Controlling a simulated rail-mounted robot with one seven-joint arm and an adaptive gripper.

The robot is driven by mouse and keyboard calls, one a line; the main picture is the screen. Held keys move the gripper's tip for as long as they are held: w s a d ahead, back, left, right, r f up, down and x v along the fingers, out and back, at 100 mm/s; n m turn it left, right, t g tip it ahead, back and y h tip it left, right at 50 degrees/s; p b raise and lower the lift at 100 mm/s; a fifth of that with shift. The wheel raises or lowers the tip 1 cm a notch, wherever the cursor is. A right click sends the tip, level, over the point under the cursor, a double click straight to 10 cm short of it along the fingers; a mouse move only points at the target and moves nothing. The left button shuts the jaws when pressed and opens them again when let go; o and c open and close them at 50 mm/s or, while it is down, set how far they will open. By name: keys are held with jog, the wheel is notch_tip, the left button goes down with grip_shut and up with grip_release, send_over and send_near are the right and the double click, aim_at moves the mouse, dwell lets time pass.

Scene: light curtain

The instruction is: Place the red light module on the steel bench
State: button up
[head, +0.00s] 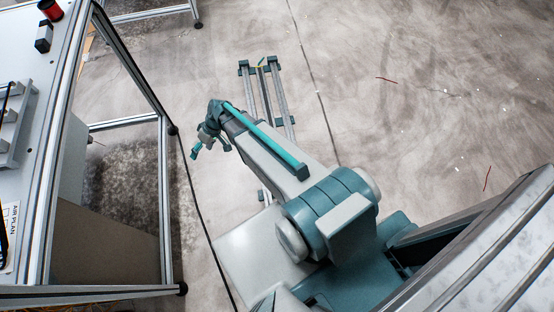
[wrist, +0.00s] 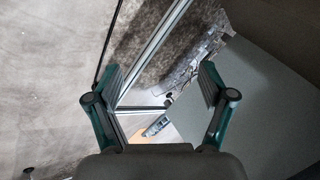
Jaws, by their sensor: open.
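A red cylindrical module (head: 50,10) with a dark base stands upright on the light-topped bench (head: 68,38) at the top left of the head view. A brushed metal surface, perhaps the steel bench (head: 505,262), fills the lower right corner of the head view. My gripper (head: 211,150) is over the floor, right of the light-topped bench and well apart from the red module. In the wrist view my gripper (wrist: 160,74) is open, with nothing between its fingers. The red module is not in the wrist view.
A black and white block (head: 43,38) stands near the red module. A grey rack (head: 12,125) sits at the bench's left. The bench's aluminium frame (head: 165,200) stands between its top and my arm. A floor rail frame (head: 266,95) lies beyond my arm. Open floor lies at the right.

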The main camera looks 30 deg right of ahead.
jog(key=s+d+f+m+g+h, duration=0.1)
jog(key=s+d+f, duration=0.1)
jog(key=s, duration=0.4)
jog(key=s+d+f+g+h, duration=0.1)
jog(key=s+d+f, duration=0.1)
jog(key=s, duration=0.5)
jog(key=s+d+f+m+g+h, duration=0.1)
jog(key=s+d+f, duration=0.1)
jog(key=s, duration=0.5)
jog(key=shift+d+f+m+g, duration=0.3)
jog(key=shift+d+f+g, duration=0.05)
jog(key=shift+d+g, duration=0.05)
jog(key=shift+o, duration=0.4)
jog(key=s+d+m+g+h, duration=0.1)
jog(key=s+d+g+h, duration=0.2)
jog(key=s, duration=1.1)
jog(key=d, duration=0.3)
jog(key=shift+s+d+f+m+h, duration=0.15)
jog(key=shift+d+f+m+h, duration=0.05)
jog(key=shift+f+m+h, duration=0.1)
